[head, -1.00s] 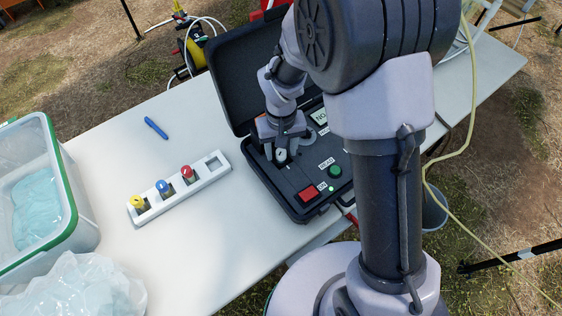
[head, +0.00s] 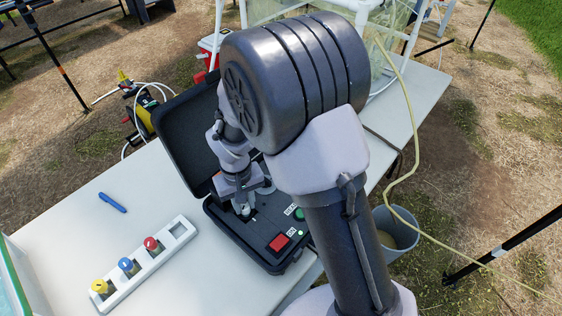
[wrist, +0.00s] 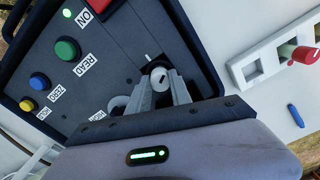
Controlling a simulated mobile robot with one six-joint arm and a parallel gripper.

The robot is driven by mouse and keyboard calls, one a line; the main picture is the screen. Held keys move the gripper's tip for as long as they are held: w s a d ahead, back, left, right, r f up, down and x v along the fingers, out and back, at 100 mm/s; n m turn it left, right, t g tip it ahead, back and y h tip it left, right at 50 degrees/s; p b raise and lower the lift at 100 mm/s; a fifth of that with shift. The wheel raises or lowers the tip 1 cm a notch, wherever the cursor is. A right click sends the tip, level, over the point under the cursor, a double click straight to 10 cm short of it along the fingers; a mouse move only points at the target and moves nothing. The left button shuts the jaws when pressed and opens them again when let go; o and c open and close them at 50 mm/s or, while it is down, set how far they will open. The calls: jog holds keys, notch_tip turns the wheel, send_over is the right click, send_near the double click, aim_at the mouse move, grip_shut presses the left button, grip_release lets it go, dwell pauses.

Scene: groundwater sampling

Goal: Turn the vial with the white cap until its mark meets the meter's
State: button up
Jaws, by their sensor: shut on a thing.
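The vial with the white cap (wrist: 158,73) stands in the dark meter (wrist: 112,47), between the fingers of my gripper (wrist: 163,84). My gripper is shut on it. A dark mark shows on the cap top. A short white line (wrist: 148,57) on the meter's face lies just beyond the cap; I cannot tell whether the vial's own mark lines up with it. In the head view my gripper (head: 243,207) points down at the open meter case (head: 225,232), and my arm covers part of it. The vial's body is hidden.
The meter has red, green, blue and yellow buttons. A white rack (head: 150,267) with yellow-, blue- and red-capped vials and an empty slot stands left of the meter. A blue pen (head: 112,201) lies behind the rack. A grey bucket (head: 396,228) stands below the table.

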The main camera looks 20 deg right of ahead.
jog(key=shift+r+n+p, duration=0.2)
jog(key=shift+n+p, duration=0.45)
jog(key=shift+n, duration=0.55)
jog(key=shift+n+p, duration=0.5)
jog(key=shift+n, duration=0.7)
jog(key=n+p, duration=0.1)
jog(key=n, duration=0.3)
jog(key=shift+p, duration=0.35)
jog(key=n, duration=0.2)
jog(key=shift+f+n, duration=0.2)
jog(key=shift+n, duration=0.1)
jog(key=o, duration=0.9)
jog(key=shift+o, duration=0.2)
